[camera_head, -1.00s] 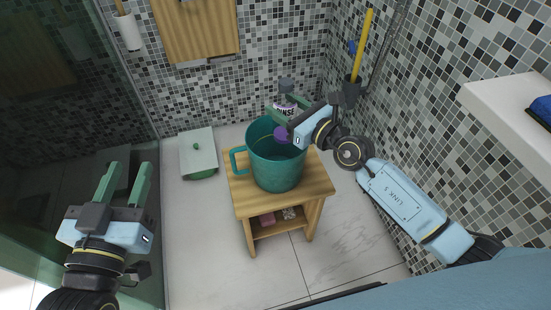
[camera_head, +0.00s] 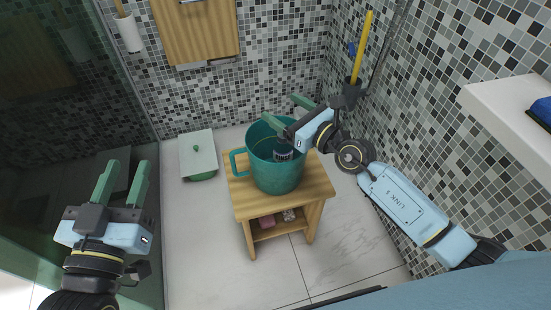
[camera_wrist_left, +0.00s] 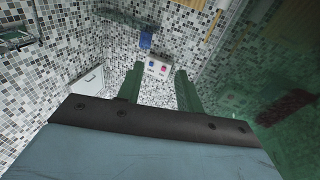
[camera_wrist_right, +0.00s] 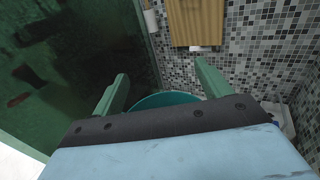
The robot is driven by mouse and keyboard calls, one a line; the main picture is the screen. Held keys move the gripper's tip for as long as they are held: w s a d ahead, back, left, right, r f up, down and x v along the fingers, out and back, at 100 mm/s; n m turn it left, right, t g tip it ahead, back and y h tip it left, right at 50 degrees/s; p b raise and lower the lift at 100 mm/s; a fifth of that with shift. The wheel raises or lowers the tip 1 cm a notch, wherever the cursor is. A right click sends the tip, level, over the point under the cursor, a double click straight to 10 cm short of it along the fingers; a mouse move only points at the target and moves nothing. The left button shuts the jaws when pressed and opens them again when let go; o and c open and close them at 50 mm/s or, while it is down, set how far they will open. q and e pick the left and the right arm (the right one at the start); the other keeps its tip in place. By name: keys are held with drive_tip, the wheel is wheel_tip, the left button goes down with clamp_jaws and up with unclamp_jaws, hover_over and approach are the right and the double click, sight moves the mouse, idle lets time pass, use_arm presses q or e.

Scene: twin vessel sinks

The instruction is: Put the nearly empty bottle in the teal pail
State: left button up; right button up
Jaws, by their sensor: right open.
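The teal pail (camera_head: 274,178) stands on a small wooden stool, its handle to the left. A dark bottle with a light label (camera_head: 283,153) is inside the pail, seen through its mouth; its lower part is hidden by the pail wall. My right gripper (camera_head: 283,110) is open above the pail's far right side, apart from the bottle. In the right wrist view the pail's rim (camera_wrist_right: 165,99) shows between the spread fingers, with no bottle between them. My left gripper (camera_head: 127,170) is open and empty at the left, away from the pail.
The wooden stool (camera_head: 250,205) has a lower shelf with small items. A lidded pale bin (camera_head: 198,160) stands on the floor to the left. A glass panel (camera_head: 70,150) bounds the left side. A white shelf (camera_head: 505,105) juts out at the right.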

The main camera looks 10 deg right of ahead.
drive_tip(key=v, duration=0.6)
drive_tip(key=shift+s+d+f, duration=0.1)
drive_tip(key=shift+s+d, duration=0.05)
drive_tip(key=shift+s, duration=0.1)
use_arm(q)
drive_tip(key=shift+s+d+r+t+h+b, duration=0.1)
drive_tip(key=shift+s+r+t+h+b, duration=0.1)
drive_tip(key=shift+r+t, duration=0.5)
drive_tip(key=shift+s+d+r+t+h+b, duration=0.1)
drive_tip(key=shift+s+r+t+h+b, duration=0.2)
drive_tip(key=shift+r, duration=0.65)
drive_tip(key=shift+s+d+r+t+h+b, duration=0.1)
drive_tip(key=shift+s+r+t+b, duration=0.05)
drive_tip(key=shift+r+t, duration=0.55)
use_arm(e)
drive_tip(key=v, duration=0.6)
drive_tip(key=shift+s, duration=0.2)
use_arm(q)
drive_tip(key=shift+a, duration=0.1)
